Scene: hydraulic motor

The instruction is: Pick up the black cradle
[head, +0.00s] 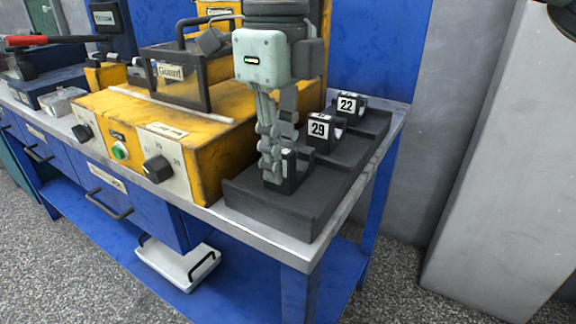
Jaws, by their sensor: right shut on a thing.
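A black tray (247,197) stands at the right end of the workbench and holds several black cradles. The nearest black cradle (291,180) sits at the tray's front end. My right gripper (275,174) comes down from above and is shut on this nearest cradle, with its fingers hiding part of it. Behind it stand a cradle labelled 29 (319,129) and, farther back, a cradle labelled 22 (349,103). I cannot tell whether the nearest cradle touches the tray floor. My left gripper is not in view.
A yellow machine (215,150) with black knobs and a green button stands directly left of the tray. A black frame (178,85) sits on top of it. The blue workbench (190,222) ends just right of the tray, with a grey wall beyond.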

